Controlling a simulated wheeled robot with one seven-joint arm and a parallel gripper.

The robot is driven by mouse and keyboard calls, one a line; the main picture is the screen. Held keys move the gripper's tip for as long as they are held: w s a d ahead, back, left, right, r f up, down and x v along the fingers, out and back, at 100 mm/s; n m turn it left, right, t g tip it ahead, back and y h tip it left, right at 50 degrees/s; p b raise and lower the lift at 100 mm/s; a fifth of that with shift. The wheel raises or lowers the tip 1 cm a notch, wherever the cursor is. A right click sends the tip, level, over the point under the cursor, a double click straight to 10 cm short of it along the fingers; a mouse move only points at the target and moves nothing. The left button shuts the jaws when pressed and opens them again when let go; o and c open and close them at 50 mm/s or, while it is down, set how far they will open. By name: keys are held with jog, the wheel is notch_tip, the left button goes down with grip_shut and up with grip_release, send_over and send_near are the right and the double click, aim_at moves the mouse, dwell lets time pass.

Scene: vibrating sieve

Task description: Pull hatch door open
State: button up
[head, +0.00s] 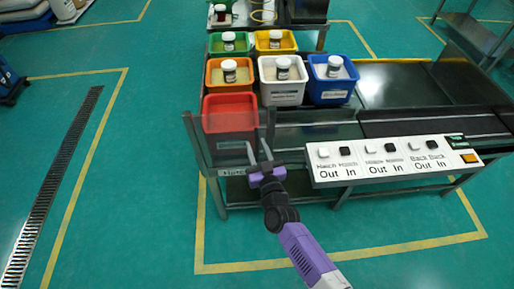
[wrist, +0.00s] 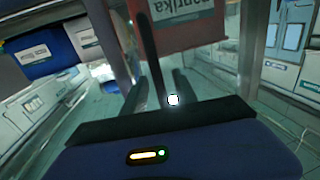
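The hatch door appears to be the see-through panel (head: 222,153) at the left front of the metal table, in front of a red bin (head: 230,103). It looks shut. A dark upright bar (head: 271,122) stands at its right edge; it also shows in the wrist view (wrist: 150,45). My gripper (head: 258,148) is in front of the panel's right side with its two fingers apart. In the wrist view the fingers (wrist: 160,85) point toward the bar, whose lower end appears between them. I cannot tell whether they touch it.
A white switch panel (head: 395,160) with several buttons is at the table's front, right of my gripper. Orange (head: 213,80), white (head: 283,98) and blue (head: 330,97) bins with jars stand behind. Green floor is free at the left and front.

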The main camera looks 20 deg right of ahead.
grip_shut()
dwell(1.4)
